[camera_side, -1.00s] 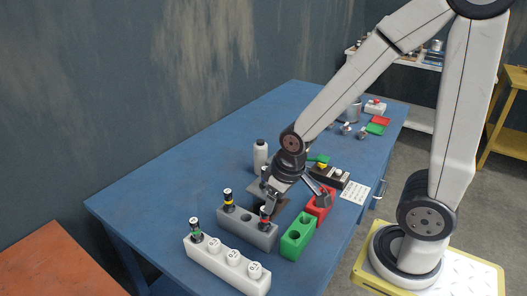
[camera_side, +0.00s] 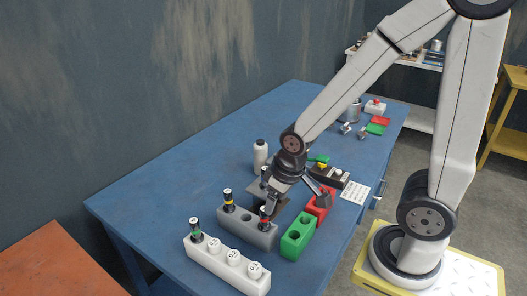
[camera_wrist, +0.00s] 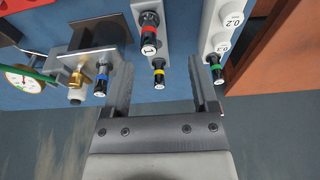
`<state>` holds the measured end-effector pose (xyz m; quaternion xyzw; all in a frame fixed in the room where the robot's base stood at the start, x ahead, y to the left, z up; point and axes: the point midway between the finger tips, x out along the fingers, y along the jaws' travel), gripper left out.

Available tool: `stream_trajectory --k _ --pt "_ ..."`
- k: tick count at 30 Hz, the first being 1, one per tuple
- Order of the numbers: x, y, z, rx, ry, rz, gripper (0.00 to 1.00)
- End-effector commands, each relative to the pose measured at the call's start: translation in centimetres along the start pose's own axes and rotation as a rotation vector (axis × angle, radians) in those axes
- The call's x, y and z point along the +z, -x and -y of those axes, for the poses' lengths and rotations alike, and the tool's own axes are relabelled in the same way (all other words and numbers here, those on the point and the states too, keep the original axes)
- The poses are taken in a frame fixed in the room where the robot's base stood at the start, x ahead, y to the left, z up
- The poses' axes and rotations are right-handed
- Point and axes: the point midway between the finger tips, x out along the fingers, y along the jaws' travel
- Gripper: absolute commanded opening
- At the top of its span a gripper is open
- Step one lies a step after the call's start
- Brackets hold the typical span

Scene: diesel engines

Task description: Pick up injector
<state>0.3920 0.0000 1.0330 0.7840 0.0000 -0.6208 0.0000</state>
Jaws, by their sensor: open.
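A grey block (camera_side: 243,228) on the blue table holds an injector with a red band (camera_side: 264,213) and one with a yellow band (camera_side: 228,197). A white block (camera_side: 225,264) holds an injector with a green band (camera_side: 196,228). My gripper (camera_side: 270,203) is low over the red-banded end of the grey block. In the wrist view my gripper (camera_wrist: 160,68) is open and empty. The yellow-banded injector (camera_wrist: 158,75) shows between the fingers, and the red-banded injector (camera_wrist: 149,32) shows beyond the fingertips. The green-banded injector (camera_wrist: 216,70) is right of the right finger.
A blue-banded injector (camera_wrist: 101,82) sits in a metal fixture left of the fingers. A gauge (camera_wrist: 22,78) is at the left edge. A green block (camera_side: 298,236), a red block (camera_side: 320,203) and a white bottle (camera_side: 260,155) stand close by. The table's far left is clear.

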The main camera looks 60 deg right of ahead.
Motion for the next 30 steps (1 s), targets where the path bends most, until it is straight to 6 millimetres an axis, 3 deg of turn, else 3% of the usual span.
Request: stream_trajectory --k 17,30 --pt "-0.5 0.0 -0.3 0.002 0.038 0.006 0.77" --pt "-4.8 -0.6 -3.4 -0.001 0.438 0.080 0.77"
